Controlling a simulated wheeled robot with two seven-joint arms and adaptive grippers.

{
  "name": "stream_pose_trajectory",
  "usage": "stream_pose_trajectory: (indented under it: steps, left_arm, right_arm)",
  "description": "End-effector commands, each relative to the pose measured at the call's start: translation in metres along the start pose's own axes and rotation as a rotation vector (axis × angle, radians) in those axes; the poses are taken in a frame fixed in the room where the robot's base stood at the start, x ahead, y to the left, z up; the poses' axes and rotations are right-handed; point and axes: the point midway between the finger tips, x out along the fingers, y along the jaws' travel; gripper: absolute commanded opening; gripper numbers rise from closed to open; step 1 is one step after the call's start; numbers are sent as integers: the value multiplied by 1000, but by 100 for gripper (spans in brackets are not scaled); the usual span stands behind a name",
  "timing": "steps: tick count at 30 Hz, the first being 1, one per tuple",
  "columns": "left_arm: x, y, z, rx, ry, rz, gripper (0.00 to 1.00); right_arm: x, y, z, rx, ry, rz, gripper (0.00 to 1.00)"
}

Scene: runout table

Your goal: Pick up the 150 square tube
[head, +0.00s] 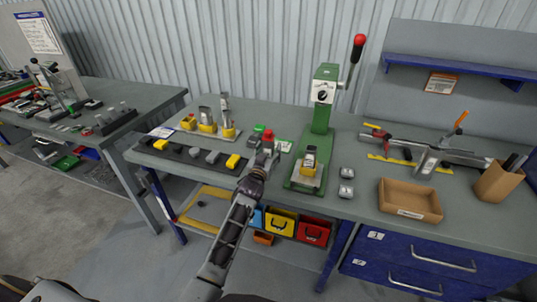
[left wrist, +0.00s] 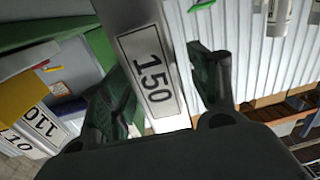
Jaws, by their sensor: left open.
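The 150 square tube (left wrist: 150,75) fills the middle of the left wrist view, a pale metal bar with a black "150" on a white label. My left gripper (head: 268,148) is open, with one dark finger on each side of the tube; a gap shows at the right finger, and contact at the left one is unclear. In the head view the gripper is above the bench's front part, right of the upright tubes in yellow holders (head: 228,129). I cannot tell there which piece is the 150 tube. My right gripper is not in view.
A green lever press (head: 324,105) stands right of my left gripper. A dark strip with several small blocks (head: 195,153) lies along the front edge. A cardboard tray (head: 409,201) and a cup of tools (head: 499,181) are at the right. A part labelled 110 (left wrist: 38,128) shows in the left wrist view.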

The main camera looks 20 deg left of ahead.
Motion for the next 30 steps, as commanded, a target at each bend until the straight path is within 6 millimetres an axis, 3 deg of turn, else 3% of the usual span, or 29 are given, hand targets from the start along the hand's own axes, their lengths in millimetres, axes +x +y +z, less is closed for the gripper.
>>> stream_pose_trajectory:
  steps: [14,26,30]
  left_arm:
    - [0,0,0,0,0,0,59]
    - [0,0,0,0,0,0,8]
    - [0,0,-1,0,2,0,7]
  right_arm:
    - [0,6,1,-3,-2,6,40]
    - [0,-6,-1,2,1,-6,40]
    - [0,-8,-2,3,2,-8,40]
